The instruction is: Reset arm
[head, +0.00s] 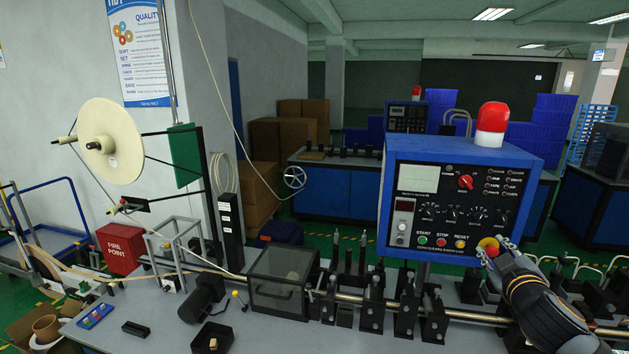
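My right gripper (494,248) is at the lower right corner of the blue control box (452,171). Its arm comes in from the lower right. Its two fingers are apart, one on each side of the red and yellow knob (488,246) in this view. I cannot tell whether they touch the knob. Nothing is seen held between them. My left gripper and arm are not in view.
The grey bench (150,341) carries a clear-lidded box (282,280), a long metal rod with black brackets (405,311), and a black motor (203,298). A cream reel (110,141) stands at the left. A red lamp (492,118) tops the control box.

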